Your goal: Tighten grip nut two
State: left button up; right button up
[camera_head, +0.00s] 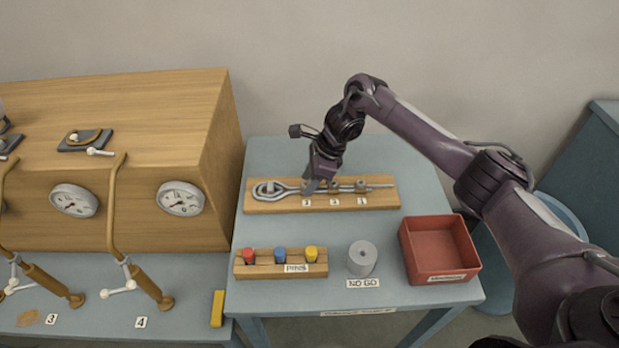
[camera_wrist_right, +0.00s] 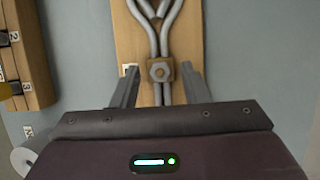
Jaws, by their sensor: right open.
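A wooden board (camera_head: 380,206) holds a grey looped rod (camera_head: 268,189) and a row of small grip nuts. Labels below read 3 at the left and 1 at the right; the middle one is unclear. The middle nut (camera_head: 335,186) and right nut (camera_head: 361,186) show. My right gripper (camera_head: 311,186) points down over the spot above the label 3, hiding the nut there. In the wrist view a hex nut (camera_wrist_right: 159,71) on a brown clamp block lies between the open fingers (camera_wrist_right: 158,86), with no clear contact. A finger partly hides the label beside it.
A pin rack (camera_head: 281,272), a grey cylinder (camera_head: 362,258) marked NO GO and a red bin (camera_head: 440,248) stand in front of the board. A wooden cabinet (camera_head: 218,160) with gauges stands at the left. My right arm spans the right side.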

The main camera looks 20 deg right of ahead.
grip_shut()
